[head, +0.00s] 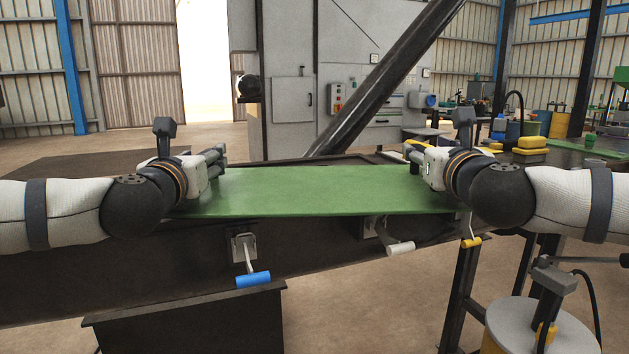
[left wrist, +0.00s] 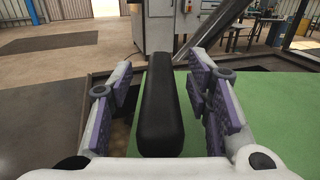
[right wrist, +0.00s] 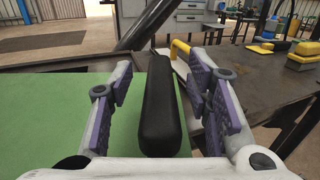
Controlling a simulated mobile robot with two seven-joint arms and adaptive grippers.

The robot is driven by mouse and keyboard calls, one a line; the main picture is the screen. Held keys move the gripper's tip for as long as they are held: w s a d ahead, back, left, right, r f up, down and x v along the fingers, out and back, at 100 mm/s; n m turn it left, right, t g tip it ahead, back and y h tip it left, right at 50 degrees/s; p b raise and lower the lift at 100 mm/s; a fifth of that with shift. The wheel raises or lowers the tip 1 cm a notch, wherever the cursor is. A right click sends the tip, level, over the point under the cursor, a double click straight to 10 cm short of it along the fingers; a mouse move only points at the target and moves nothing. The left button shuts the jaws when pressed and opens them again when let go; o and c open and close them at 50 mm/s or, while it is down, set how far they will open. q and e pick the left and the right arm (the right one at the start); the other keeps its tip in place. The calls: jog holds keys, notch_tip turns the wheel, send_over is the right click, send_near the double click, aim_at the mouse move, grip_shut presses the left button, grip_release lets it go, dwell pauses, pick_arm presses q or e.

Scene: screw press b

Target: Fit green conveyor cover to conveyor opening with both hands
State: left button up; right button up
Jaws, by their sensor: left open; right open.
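The green conveyor cover (head: 310,192) lies flat along the top of the dark conveyor frame (head: 330,240). Its ends also show in the left wrist view (left wrist: 265,125) and right wrist view (right wrist: 55,110). My left gripper (head: 220,155) is open at the cover's left end, with one finger over the green surface and the other over the dark frame side. My right gripper (head: 412,151) is open at the right end, likewise straddling the edge. I cannot tell whether the fingers touch the cover. The conveyor opening under it is hidden.
Blue (head: 253,279), white (head: 400,248) and yellow (head: 471,243) handles hang on the frame's near side. A dark slanted beam (head: 385,80) rises behind the cover. A grey cabinet (head: 292,100) stands behind. A bench with yellow blocks (head: 530,142) is at the right.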

pick_arm(q)
jog(key=shift+w, duration=0.55)
pick_arm(e)
jog(key=shift+w, duration=0.55)
pick_arm(q)
grip_shut()
pick_arm(e)
grip_shut()
pick_arm(q)
jog(key=shift+r, duration=0.1)
pick_arm(e)
jog(key=shift+r, duration=0.1)
